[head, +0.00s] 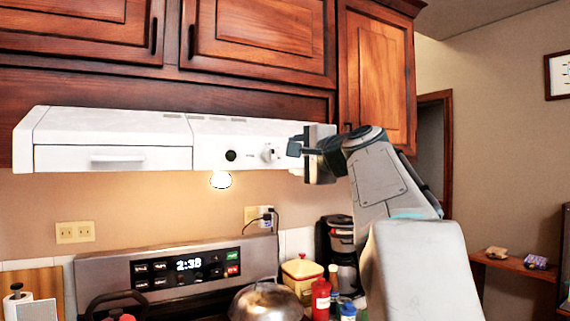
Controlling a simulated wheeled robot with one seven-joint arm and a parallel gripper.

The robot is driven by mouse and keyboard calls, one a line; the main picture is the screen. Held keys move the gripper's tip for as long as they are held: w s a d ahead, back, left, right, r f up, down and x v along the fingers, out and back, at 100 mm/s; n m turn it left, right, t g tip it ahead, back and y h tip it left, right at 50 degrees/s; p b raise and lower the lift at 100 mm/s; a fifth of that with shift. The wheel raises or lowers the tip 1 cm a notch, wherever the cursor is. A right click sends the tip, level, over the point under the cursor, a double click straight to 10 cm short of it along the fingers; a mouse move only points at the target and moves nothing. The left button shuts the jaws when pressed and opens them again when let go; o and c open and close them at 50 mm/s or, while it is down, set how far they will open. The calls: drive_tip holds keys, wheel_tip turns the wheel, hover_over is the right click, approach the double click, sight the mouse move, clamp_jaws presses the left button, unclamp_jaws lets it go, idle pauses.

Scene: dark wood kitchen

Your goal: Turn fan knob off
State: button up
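The white range hood (110,135) hangs under the wooden cabinets. Its front right part carries a small white knob (268,153) and, to the left of it, a dark round control (231,156). Which of the two is the fan knob cannot be read from the markings. My gripper (295,147) is at the hood's right end, just right of the white knob, with its fingers pointing left. A small gap shows between fingers and knob in the picture. The spread of the fingers is not clear from this angle. My gripper hides the hood's right end.
A lit lamp (221,180) glows under the hood. Below stands a stove with a clock panel (188,268) and a metal lid (266,303). A yellow canister (302,272), a red bottle (321,298) and a coffee maker (340,240) stand right. The space before the hood's left is clear.

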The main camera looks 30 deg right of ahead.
drive_tip(key=s, duration=0.3)
drive_tip(key=shift+s+d, duration=0.1)
drive_tip(key=shift+s, duration=0.3)
drive_tip(key=s+a+f+n+g+y, duration=0.1)
drive_tip(key=a+f+n+g, duration=0.45)
drive_tip(key=f, duration=0.85)
drive_tip(key=s+a+f+n+g+y, duration=0.1)
drive_tip(key=a+f+n+g, duration=0.15)
drive_tip(key=a+f, duration=0.8)
drive_tip(key=s+a+f+n+g+h, duration=0.1)
drive_tip(key=s+f+n+g, duration=0.1)
drive_tip(key=s+f, duration=0.3)
drive_tip(key=s+a+f+n+g, duration=0.1)
drive_tip(key=s+f+n, duration=0.3)
drive_tip(key=f, duration=0.8)
drive_tip(key=s+a+f+n+g+h, duration=0.1)
drive_tip(key=s+f+n+g, duration=0.2)
drive_tip(key=s+f, duration=0.5)
drive_tip(key=shift+s+f+g+h, duration=0.3)
drive_tip(key=shift+f+g, duration=0.3)
drive_tip(key=shift+f, duration=0.2)
drive_tip(key=shift+a, duration=0.1)
